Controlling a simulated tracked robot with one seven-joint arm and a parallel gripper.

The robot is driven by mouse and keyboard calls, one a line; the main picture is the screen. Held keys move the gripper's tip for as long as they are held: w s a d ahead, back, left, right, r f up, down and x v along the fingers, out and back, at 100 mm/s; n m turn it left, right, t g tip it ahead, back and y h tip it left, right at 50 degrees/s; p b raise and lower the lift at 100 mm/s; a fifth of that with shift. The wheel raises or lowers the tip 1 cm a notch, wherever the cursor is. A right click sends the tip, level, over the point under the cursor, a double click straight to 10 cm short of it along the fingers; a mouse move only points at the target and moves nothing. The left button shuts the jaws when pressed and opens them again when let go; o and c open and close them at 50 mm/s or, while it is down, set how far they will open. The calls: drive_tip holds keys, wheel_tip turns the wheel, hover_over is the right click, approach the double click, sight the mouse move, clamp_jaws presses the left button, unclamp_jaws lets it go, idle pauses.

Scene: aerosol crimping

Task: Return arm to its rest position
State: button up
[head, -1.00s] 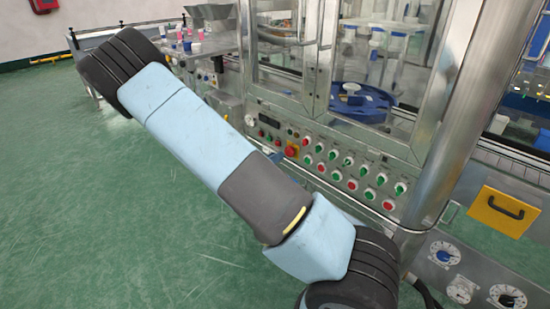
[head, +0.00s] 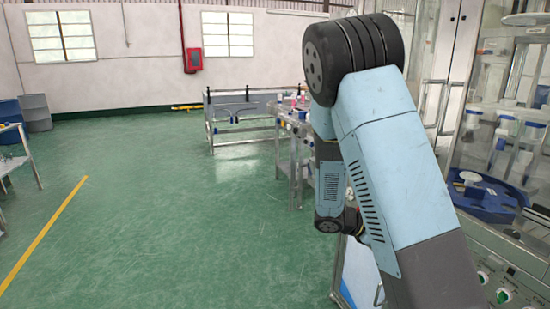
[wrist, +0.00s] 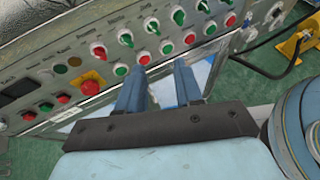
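My gripper (wrist: 160,88) shows in the wrist view, with two blue fingers standing apart and nothing between them. It is open and empty. Its fingers point towards the lower edge of a metal control panel (wrist: 75,65) with green and red knobs and a red emergency button. I cannot tell whether the fingertips touch the panel. In the head view my arm is folded at the right, and the gripper itself is hidden.
The crimping machine (head: 475,235) stands close on the right, with a blue round part (head: 480,197) inside it. A metal conveyor table (head: 240,125) stands further back. Green floor (head: 180,220) is free at the left, with a yellow line (head: 45,232).

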drive_tip(key=s+a+r+m+t+y, duration=0.2)
drive_tip(key=s+a+r+m+y, duration=0.1)
drive_tip(key=s+r+m, duration=0.3)
drive_tip(key=s+a+r+m+t+y, duration=0.2)
drive_tip(key=s+r+m+y, duration=0.3)
drive_tip(key=s+r, duration=0.3)
drive_tip(key=s+a+r+m+t+y, duration=0.1)
drive_tip(key=s+a+r+m+y, duration=0.4)
drive_tip(key=s+r+m, duration=0.2)
wheel_tip(320, 180, up, 2)
drive_tip(key=shift+s+r+t, duration=0.1)
drive_tip(key=shift+s+t, duration=0.3)
drive_tip(key=shift+s, duration=0.1)
